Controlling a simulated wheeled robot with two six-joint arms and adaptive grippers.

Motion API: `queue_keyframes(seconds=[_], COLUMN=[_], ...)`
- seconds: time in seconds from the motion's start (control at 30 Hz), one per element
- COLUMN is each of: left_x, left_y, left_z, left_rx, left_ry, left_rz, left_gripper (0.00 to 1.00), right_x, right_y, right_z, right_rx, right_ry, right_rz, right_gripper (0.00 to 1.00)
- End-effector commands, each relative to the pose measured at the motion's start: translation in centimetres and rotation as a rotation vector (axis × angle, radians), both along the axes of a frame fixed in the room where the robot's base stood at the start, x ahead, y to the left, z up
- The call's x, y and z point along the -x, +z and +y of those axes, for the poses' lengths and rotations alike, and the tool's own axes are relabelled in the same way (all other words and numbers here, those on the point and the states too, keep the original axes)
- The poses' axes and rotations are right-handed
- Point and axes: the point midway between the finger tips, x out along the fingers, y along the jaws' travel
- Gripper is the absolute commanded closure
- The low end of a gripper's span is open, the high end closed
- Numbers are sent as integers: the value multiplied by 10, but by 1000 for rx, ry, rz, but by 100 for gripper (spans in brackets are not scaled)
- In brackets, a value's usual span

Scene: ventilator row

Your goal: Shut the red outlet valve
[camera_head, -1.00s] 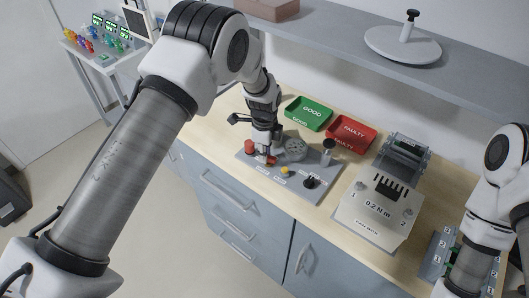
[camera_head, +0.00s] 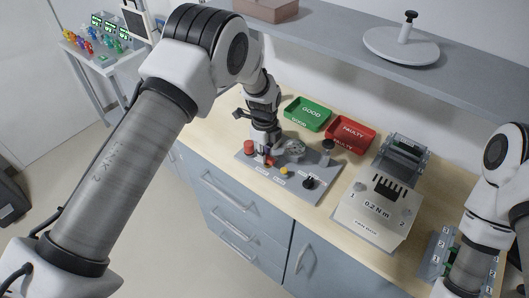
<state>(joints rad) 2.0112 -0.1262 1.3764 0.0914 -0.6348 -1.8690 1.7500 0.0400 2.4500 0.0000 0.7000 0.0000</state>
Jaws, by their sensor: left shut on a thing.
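A grey test panel (camera_head: 303,192) lies on the wooden bench. My left gripper (camera_head: 264,158) points down at its left part and is shut on the small red outlet valve (camera_head: 270,163). The gripper covers most of the valve, so the angle of its handle is hard to read. A round red knob (camera_head: 249,147) stands just left of the gripper, apart from it. My right arm comes in at the right edge, and its gripper does not show.
The panel also bears a round grey dial (camera_head: 294,147), a yellow button (camera_head: 284,170) and a black knob (camera_head: 308,183). Behind it lie a green GOOD tray (camera_head: 307,114) and a red FAULTY tray (camera_head: 351,135).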

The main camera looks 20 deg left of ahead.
Motion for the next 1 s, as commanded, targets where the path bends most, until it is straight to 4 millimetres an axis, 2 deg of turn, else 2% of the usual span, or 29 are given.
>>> queue_keyframes(seconds=[0.03, 0.1, 0.47, 0.57, 0.9, 1.0], left_x=[-2, -2, -1, -2, -2, -2], left_y=[2, 2, 6, 20, 103, 116], left_z=[0, 0, 0, 0, 0, 0], left_rx=[0, 0, -1, 0, 0, 0], left_ry=[-2, -1, 0, 0, -1, -1], left_rz=[-6, -6, -4, -5, -6, -5], left_gripper=[80, 58, 58, 58, 58, 58], right_x=[0, 0, 0, 0, 0, 0], right_y=[0, 0, 0, 0, 0, 0], right_z=[0, 0, 0, 0, 0, 0], right_rx=[0, 0, 0, 0, 0, 0], right_ry=[0, 0, 0, 0, 0, 0], right_rz=[0, 0, 0, 0, 0, 0], right_gripper=[40, 40, 40, 40, 40, 40])
